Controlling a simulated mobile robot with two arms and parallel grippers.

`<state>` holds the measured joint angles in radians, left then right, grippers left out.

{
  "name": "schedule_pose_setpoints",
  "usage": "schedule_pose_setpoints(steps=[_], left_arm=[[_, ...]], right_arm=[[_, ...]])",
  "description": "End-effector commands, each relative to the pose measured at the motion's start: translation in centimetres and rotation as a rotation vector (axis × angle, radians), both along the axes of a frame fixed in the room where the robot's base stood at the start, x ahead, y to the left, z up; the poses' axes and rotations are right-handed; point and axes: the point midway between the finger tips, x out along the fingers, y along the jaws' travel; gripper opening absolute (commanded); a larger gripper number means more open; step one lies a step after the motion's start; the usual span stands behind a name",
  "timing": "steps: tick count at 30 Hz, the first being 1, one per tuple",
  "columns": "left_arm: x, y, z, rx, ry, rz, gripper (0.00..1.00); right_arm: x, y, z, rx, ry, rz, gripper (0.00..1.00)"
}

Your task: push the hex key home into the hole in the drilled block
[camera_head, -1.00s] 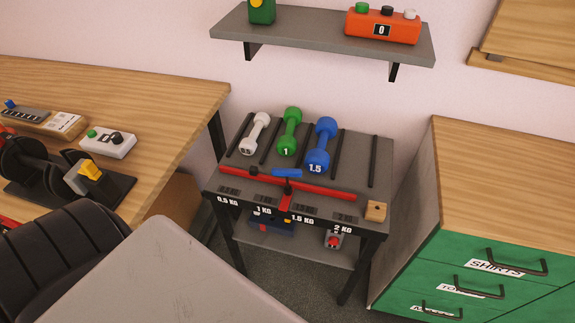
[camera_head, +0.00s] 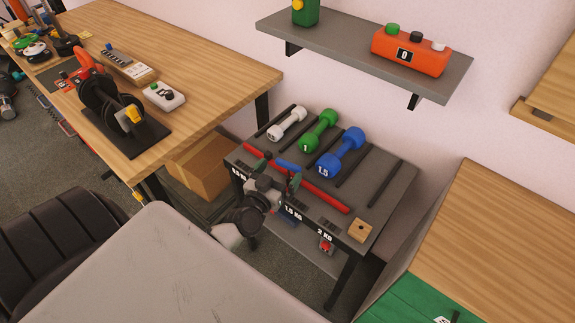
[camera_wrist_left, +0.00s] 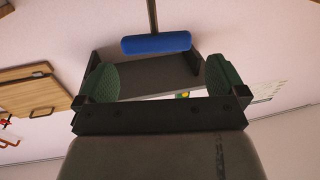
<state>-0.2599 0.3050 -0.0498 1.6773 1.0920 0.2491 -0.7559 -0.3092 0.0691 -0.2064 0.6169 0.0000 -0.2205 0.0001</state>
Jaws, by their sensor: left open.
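The hex key has a blue bar handle (camera_head: 288,166) and lies at the front of the dumbbell rack, by the red strip. In the left wrist view its blue handle (camera_wrist_left: 156,43) and thin dark shaft (camera_wrist_left: 152,14) show just past my fingers. My left gripper (camera_head: 281,172) is open, its green-padded fingers close to the handle; I cannot tell if they touch it. In the left wrist view the gripper (camera_wrist_left: 161,76) has nothing between its pads. The drilled block (camera_head: 360,231), small and wooden with a dark hole on top, sits at the rack's front right corner. My right gripper is not in view.
The rack (camera_head: 385,195) holds a white (camera_head: 287,124), a green (camera_head: 319,131) and a blue dumbbell (camera_head: 341,152) behind the red strip (camera_head: 325,195). A grey shelf (camera_head: 350,48) hangs above. A wooden desk (camera_head: 215,85) stands left, a green-fronted cabinet (camera_head: 500,240) right.

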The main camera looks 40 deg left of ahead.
Motion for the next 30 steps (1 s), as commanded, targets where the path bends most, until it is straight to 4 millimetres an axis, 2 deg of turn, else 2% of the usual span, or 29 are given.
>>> schedule_pose_setpoints(steps=[8, 15, 24, 25, 30], left_arm=[[2.5, 0.2, -0.2, 0.001, 0.0, -0.001, 1.0], [5.9, 0.5, -0.5, 0.001, 0.0, 0.0, 1.0], [6.5, 0.5, -0.6, 0.001, 0.002, -0.001, 1.0], [6.5, 0.5, -0.6, 0.001, 0.002, 0.0, 0.98], [6.5, 0.5, -0.6, 0.001, 0.002, 0.0, 0.72]], right_arm=[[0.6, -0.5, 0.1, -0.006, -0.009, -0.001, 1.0], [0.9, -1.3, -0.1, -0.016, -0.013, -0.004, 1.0], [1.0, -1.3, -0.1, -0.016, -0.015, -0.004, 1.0], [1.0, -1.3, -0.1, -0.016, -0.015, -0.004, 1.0], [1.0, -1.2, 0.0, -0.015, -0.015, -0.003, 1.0]])
